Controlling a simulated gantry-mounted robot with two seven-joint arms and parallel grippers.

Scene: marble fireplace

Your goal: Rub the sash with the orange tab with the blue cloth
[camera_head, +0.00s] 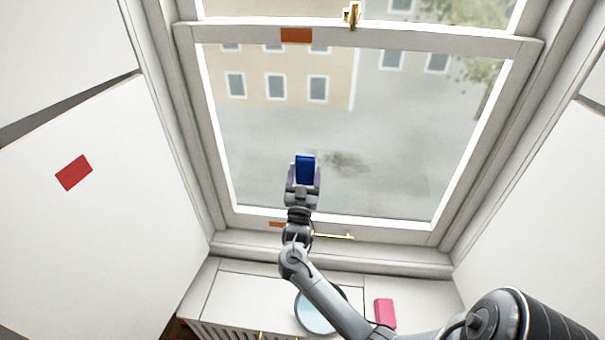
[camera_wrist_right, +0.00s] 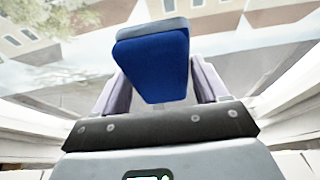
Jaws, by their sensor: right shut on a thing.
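The sash with the orange tab (camera_head: 296,35) is a white-framed window sash (camera_head: 400,225) with a large glass pane. A smaller orange patch (camera_head: 277,224) shows at its bottom rail, partly behind my arm. A dark, brownish smudge (camera_head: 345,163) shows on or through the pane. My right gripper (camera_head: 304,182) is shut on the blue cloth (camera_head: 306,166), a thick pad, in front of the lower middle of the pane, left of the smudge. The cloth (camera_wrist_right: 158,65) also fills the space between the fingers in the wrist view. Whether it touches the glass cannot be told. My left gripper is out of view.
A brass latch (camera_head: 352,14) is on the top rail and a brass handle (camera_head: 335,236) at the bottom rail. A round pale-blue dish (camera_head: 312,318) and a pink block (camera_head: 385,312) are on the sill below. A red patch (camera_head: 73,172) marks the left white panel.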

